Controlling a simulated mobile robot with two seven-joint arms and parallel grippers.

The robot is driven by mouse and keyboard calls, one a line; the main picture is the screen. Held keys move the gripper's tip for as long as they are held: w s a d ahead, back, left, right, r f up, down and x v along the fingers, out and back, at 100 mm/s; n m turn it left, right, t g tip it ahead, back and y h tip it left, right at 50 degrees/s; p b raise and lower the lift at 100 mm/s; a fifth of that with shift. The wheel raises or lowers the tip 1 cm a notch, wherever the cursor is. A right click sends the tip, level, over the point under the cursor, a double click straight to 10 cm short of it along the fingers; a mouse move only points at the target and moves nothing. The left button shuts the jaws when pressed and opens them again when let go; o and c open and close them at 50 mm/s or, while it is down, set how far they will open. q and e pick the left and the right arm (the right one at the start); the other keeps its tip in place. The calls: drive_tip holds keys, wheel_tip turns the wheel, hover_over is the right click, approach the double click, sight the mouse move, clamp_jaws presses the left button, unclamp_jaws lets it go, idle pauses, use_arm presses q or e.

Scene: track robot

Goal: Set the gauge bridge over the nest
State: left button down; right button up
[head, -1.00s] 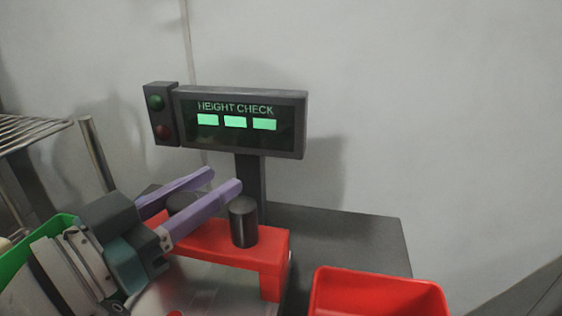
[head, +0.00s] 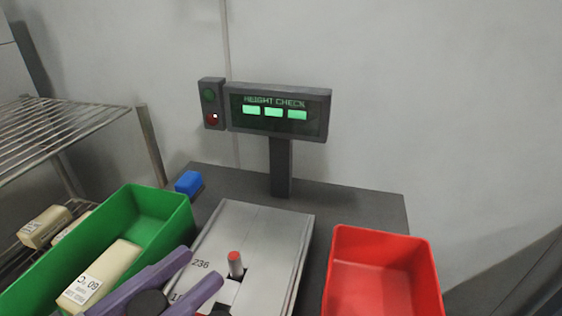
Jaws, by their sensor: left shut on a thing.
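My left gripper (head: 200,268), with purple fingers, reaches in at the bottom of the head view. It is shut on the gauge bridge, of which only a dark round knob (head: 148,303) clearly shows between the fingers. The bridge's red body is out of view below the frame. The grey metal plate (head: 270,225), which seems to carry the nest, lies beyond the fingers. A red-tipped pin (head: 235,262) stands in a dark slot in it. Another dark piece is cut off at the bottom edge. My right gripper is not in view.
A green bin (head: 165,222) holding a labelled pale block (head: 105,272) is at left. An empty red bin (head: 385,238) is at right. The height check display (head: 278,112) stands behind, its red lamp lit. A blue block (head: 189,183) and wire rack (head: 60,130) are further left.

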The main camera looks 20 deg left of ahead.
use_arm(q)
drive_tip(key=shift+s+d, duration=0.15)
drive_tip(key=shift+s, duration=1.1)
drive_tip(key=c, duration=0.9)
unclamp_jaws()
drive_tip(key=o, duration=0.3)
drive_tip(key=shift+s, duration=0.2)
drive_tip(key=shift+o, duration=0.7)
